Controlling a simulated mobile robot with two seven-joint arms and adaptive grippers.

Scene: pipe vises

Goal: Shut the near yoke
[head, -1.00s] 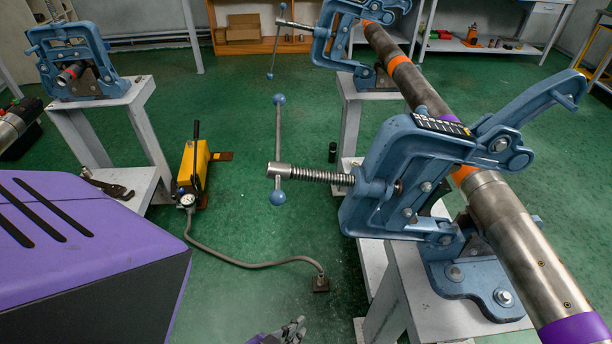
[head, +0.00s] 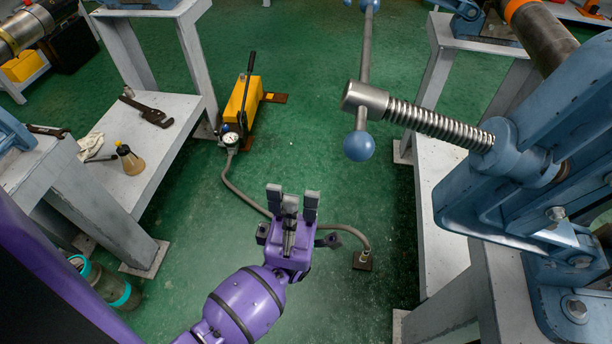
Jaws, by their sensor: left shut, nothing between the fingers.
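The near yoke (head: 490,195) is a blue metal frame at the right of the head view, cut off by the picture edge. It lies tipped over to the left, with its threaded screw (head: 440,122) pointing sideways. The T-handle (head: 365,98) at the screw's end has a blue ball at its near end. The blue vise base (head: 565,290) sits on a grey stand, partly in view. My left gripper (head: 292,195) points up and away at lower middle, left of and apart from the handle. It is shut and empty. My right gripper is out of view.
A yellow hydraulic pump (head: 242,100) with a gauge stands on the green floor; its hose runs behind my left gripper. A grey bench (head: 165,140) at left holds a wrench and a bottle. A pipe (head: 540,38) shows at upper right. The floor between the stands is mostly clear.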

